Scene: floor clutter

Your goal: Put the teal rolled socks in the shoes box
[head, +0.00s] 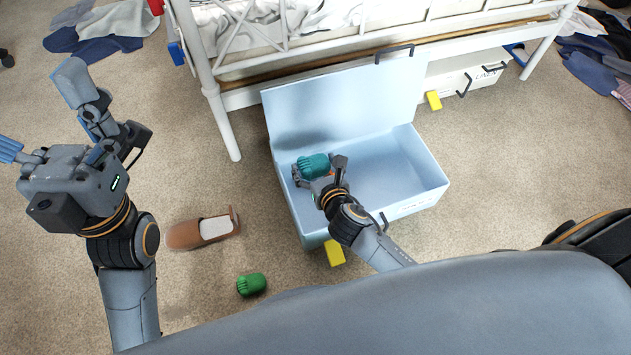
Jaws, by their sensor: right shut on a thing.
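The teal rolled socks (314,162) are in my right gripper (319,171), which is shut on them. The gripper and socks show over the left part of an open light-blue box (428,165), inside its outline. I cannot tell how high they are above its floor. The box's lid stands raised at the back, and the box looks empty otherwise. A label on its front is too small to read. My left gripper (45,115) is raised at the left, its fingers spread wide and empty.
A brown slipper (203,231) and green rolled socks (251,284) lie on the carpet left of the box. A white box labelled LINEN (464,76) is under the white bed frame (224,118). Clothes lie in the upper corners.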

